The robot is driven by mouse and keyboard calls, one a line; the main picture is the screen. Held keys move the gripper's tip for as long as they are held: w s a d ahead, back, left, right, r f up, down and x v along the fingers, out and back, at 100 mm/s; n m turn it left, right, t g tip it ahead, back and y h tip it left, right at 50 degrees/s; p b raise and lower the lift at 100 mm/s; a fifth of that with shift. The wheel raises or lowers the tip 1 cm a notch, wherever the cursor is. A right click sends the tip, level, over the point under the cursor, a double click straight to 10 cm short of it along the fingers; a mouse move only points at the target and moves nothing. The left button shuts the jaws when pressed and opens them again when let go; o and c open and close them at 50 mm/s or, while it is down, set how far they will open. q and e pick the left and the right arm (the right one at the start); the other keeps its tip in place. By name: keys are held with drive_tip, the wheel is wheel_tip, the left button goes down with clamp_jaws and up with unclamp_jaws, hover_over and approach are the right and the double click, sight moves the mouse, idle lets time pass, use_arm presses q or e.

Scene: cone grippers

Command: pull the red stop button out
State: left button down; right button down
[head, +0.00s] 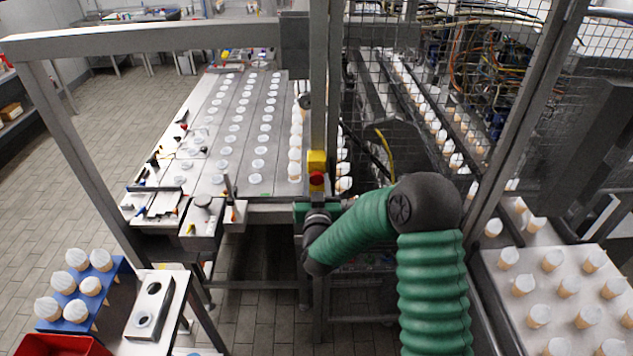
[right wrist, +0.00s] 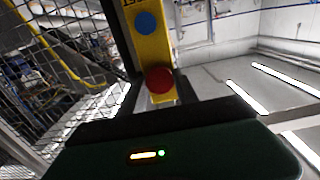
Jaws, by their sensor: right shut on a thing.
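The red stop button (head: 317,180) sits on the lower part of a yellow box on the grey post, in the middle of the head view. In the right wrist view the round red button (right wrist: 159,80) shows below a blue button (right wrist: 146,23) on the same yellow box. My right gripper (head: 317,201) is right at the button, just below it in the head view, and is shut on it. Its dark body covers the lower part of the right wrist view, and its fingertips are hard to make out. My left gripper is not in view.
The grey post (head: 319,100) and wire mesh fence (head: 470,80) stand close to my right arm. A tray (head: 500,275) of cones is at the right, and a blue cone rack (head: 112,280) at the lower left.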

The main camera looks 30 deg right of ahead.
drive_tip(key=shift+s+a+f, duration=0.1)
drive_tip(key=shift+f, duration=0.15)
drive_tip(key=shift+s+a+f, duration=0.1)
drive_tip(key=shift+s+a, duration=0.1)
drive_tip(key=shift+s, duration=0.15)
drive_tip(key=shift+f, duration=0.15)
drive_tip(key=c, duration=1)
unclamp_jaws()
drive_tip(key=shift+r, duration=0.2)
drive_tip(key=shift+r, duration=0.1)
drive_tip(key=b+v, duration=0.1)
drive_tip(key=v, duration=0.6)
